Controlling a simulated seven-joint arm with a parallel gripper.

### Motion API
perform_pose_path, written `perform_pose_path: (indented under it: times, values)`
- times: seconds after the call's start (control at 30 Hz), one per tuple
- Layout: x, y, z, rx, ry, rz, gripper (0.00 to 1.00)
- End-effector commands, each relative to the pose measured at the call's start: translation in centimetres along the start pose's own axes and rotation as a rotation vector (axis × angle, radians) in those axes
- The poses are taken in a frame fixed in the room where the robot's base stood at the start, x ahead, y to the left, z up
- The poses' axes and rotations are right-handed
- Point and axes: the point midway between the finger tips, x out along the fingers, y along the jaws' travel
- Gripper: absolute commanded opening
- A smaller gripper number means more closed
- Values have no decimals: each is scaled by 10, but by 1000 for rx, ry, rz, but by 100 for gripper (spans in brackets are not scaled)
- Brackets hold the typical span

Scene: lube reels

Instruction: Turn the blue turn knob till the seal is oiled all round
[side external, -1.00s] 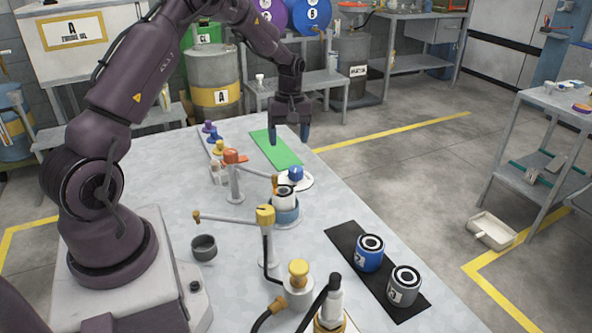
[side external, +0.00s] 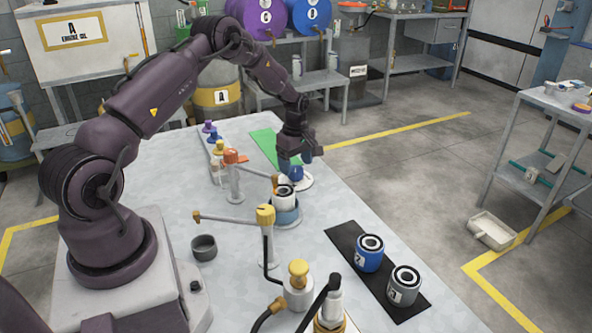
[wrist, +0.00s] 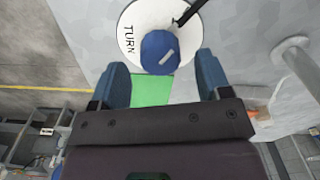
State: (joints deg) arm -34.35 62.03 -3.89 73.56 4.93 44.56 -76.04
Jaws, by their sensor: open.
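The blue turn knob (side external: 296,173) sits on a round white plate (side external: 306,181) on the bench. In the wrist view the blue knob (wrist: 160,52) has a pale mark on top, and the white plate (wrist: 127,22) reads TURN. My gripper (side external: 298,160) is low over the knob. In the wrist view my gripper (wrist: 160,80) is open, with one blue finger on each side of the knob and a gap to both.
An orange-topped post (side external: 235,157) and a yellow-headed post with a side arm (side external: 265,215) stand close to the holder. Blue (side external: 369,253) and grey (side external: 404,285) canisters stand on a black mat. A green mat (side external: 265,142) lies behind the knob.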

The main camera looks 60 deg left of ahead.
Motion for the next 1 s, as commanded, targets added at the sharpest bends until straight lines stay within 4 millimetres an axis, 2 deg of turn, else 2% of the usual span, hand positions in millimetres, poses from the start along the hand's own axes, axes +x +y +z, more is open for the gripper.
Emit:
perform_pose_path:
  times: [0.03,0.2,0.53,0.57,0.77,1.0]
  values:
    - [9,-1,0,-1,-2,-3,71]
    - [24,0,0,1,-1,0,71]
    - [28,0,0,1,0,0,71]
    - [28,0,0,1,0,0,68]
    - [27,0,0,1,0,0,22]
    - [27,0,0,12,0,0,22]
